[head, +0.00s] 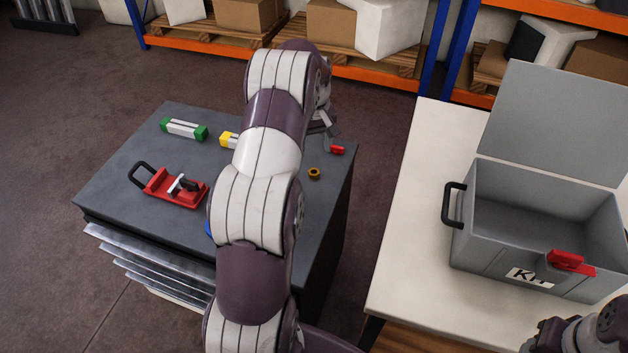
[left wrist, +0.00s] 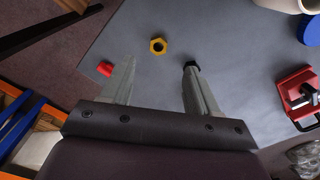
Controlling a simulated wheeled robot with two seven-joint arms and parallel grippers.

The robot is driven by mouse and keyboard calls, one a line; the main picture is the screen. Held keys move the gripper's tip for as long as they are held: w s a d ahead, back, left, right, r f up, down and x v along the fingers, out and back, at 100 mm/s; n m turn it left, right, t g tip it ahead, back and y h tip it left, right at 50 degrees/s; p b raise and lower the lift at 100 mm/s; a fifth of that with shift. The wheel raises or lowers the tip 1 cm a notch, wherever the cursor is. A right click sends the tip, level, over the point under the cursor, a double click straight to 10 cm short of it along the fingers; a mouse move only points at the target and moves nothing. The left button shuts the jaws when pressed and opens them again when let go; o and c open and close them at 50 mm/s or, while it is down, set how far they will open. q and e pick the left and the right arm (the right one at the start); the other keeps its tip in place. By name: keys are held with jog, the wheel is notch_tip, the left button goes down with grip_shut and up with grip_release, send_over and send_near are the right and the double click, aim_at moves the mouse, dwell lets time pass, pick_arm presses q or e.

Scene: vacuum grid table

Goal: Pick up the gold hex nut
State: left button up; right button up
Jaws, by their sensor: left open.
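The gold hex nut (head: 314,173) lies flat on the dark grey cabinet top (head: 125,185), near its right edge. In the left wrist view the nut (left wrist: 158,46) shows just beyond the gap between my fingertips, with nothing touching it. My left gripper (head: 327,136) is open and empty, reaching over the far right corner of the cabinet; its two spread fingers show in the left wrist view (left wrist: 160,65). A small red piece (left wrist: 105,68) lies beside one finger. A small black piece (left wrist: 192,65) shows at the other fingertip; whether they touch is unclear.
A red clamp device (head: 174,188), a green-ended block (head: 184,128) and a partly hidden yellow-ended block (head: 228,139) sit on the cabinet. A blue thing (head: 208,229) is mostly behind my arm. An open grey kit box (head: 490,250) stands on the white table (head: 405,240) at right.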

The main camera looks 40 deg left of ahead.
aim_at(314, 173)
pick_arm(q)
notch_tip(314, 173, down, 8)
jog(key=shift+f+p, duration=0.25)
jog(key=shift+p, duration=0.05)
jog(key=shift+w+f, duration=0.15)
jog(key=shift+f, duration=0.25)
jog(key=shift+r, duration=0.1)
grip_shut()
